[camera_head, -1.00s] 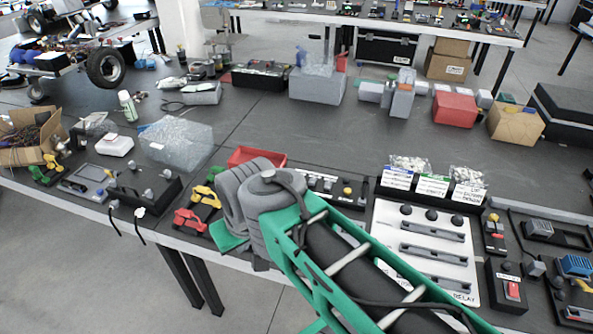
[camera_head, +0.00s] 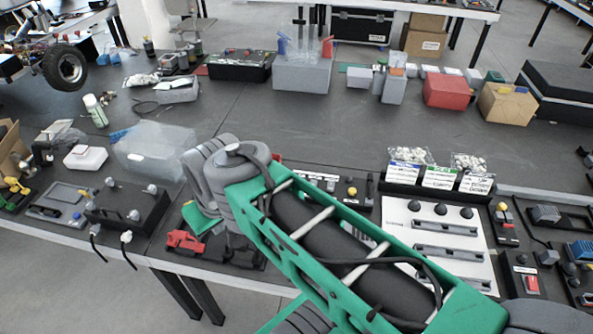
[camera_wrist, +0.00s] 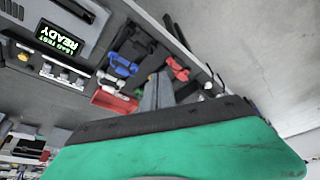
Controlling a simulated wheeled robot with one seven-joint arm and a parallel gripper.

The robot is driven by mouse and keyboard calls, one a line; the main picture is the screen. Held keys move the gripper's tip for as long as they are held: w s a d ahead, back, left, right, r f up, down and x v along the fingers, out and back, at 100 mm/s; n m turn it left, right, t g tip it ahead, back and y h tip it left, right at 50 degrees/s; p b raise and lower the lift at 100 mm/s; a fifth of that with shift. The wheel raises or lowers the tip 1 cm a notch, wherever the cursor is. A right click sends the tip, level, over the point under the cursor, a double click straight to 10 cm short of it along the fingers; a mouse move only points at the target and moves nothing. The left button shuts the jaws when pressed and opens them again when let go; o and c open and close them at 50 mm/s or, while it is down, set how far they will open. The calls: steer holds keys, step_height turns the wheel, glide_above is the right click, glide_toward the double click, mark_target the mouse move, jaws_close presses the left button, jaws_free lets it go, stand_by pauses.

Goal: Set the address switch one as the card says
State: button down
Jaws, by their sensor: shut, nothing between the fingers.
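In the wrist view my gripper (camera_wrist: 158,93) shows as grey fingers, closed together and empty, beyond a large green part of my own. It points over the bench, near a red clip (camera_wrist: 178,68) and a blue clip (camera_wrist: 120,65); I cannot tell its height or any contact. In the head view my arm hides the fingertips. I cannot pick out address switch one or a card with its setting in either view. Several labels too small to read stand on bins (camera_head: 440,178) behind a white panel (camera_head: 398,215) with black knobs and grey slotted bars.
A display reading "LEAD TEST READY" (camera_wrist: 62,40) and a red tray (camera_wrist: 114,101) show in the wrist view. A black box with leads (camera_head: 128,212) and a red clip (camera_head: 186,242) lie near the front edge. The middle of the bench (camera_head: 330,130) is fairly clear.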

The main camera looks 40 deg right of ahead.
steer(key=w+d+f+n+b, duration=0.1)
steer(key=w+d+n, duration=0.1)
steer(key=w+d, duration=0.6)
steer(key=w+d+n+b, duration=0.1)
steer(key=w+d+n, duration=0.1)
steer(key=w+d, duration=0.65)
steer(key=s+d+f+n, duration=0.1)
steer(key=s+d+f, duration=0.1)
steer(key=d, duration=0.8)
steer(key=s+d+f+n+y, duration=0.1)
steer(key=d+f, duration=0.4)
steer(key=d, duration=0.5)
steer(key=shift+s+d+n+g, duration=0.4)
steer(key=shift+s+n, duration=0.15)
steer(key=shift+n, duration=0.05)
steer(key=shift+f, duration=0.1)
steer(key=p+x, duration=0.1)
steer(key=x, duration=0.5)
steer(key=p+x, duration=0.1)
steer(key=x, duration=0.6)
steer(key=shift+s+d+p, duration=0.2)
steer(key=shift+p, duration=0.15)
steer(key=shift+d+f, duration=0.1)
steer(key=shift+f, duration=0.45)
